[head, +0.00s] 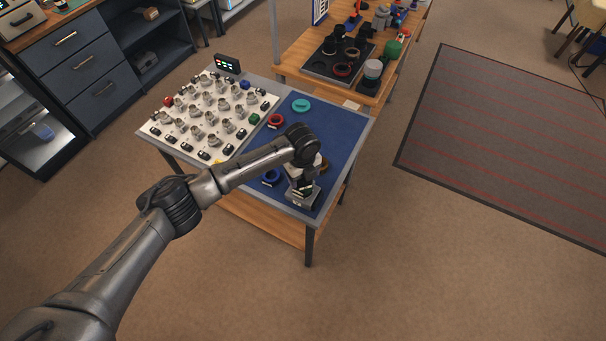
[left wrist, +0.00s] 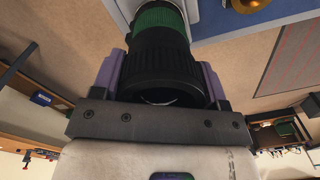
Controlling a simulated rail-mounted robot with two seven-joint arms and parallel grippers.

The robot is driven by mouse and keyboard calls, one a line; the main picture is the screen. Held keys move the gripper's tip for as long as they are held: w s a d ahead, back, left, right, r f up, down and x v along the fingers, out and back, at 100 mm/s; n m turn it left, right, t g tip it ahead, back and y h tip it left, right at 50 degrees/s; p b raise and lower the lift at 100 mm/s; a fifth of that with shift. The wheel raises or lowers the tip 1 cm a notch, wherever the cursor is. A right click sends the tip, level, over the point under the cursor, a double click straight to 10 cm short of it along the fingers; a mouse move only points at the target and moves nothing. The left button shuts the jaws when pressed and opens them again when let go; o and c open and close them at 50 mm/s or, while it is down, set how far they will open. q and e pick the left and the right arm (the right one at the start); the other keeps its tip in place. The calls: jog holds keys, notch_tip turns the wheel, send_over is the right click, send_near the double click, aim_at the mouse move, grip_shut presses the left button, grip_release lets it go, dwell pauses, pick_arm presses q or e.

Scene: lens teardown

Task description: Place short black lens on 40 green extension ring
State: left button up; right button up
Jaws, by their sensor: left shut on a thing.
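In the left wrist view my left gripper (left wrist: 160,78) has its two purple-padded fingers on either side of a black ribbed lens (left wrist: 160,60) and is shut on it. A green ring (left wrist: 158,17) lies directly beyond the lens, in line with it. They look touching, but I cannot tell whether they are seated together. In the head view my left gripper (head: 304,187) is low over the front right of the blue mat (head: 340,135), by a grey block (head: 304,199). The lens and green ring are mostly hidden there. My right gripper is not in view.
On the mat are a blue ring (head: 271,177), a red ring (head: 275,121) and a teal ring (head: 301,105). A gold round part (left wrist: 250,4) is near the lens. A white board (head: 190,93) with several small metal parts fills the table's left side.

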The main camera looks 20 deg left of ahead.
pick_arm(q)
jog(key=shift+f, duration=0.1)
jog(key=o, duration=1)
jog(key=shift+c, duration=0.2)
jog(key=shift+o, duration=0.5)
notch_tip(320, 180, up, 12)
jog(key=shift+s+a+r+p, duration=0.1)
jog(key=shift+p, duration=0.5)
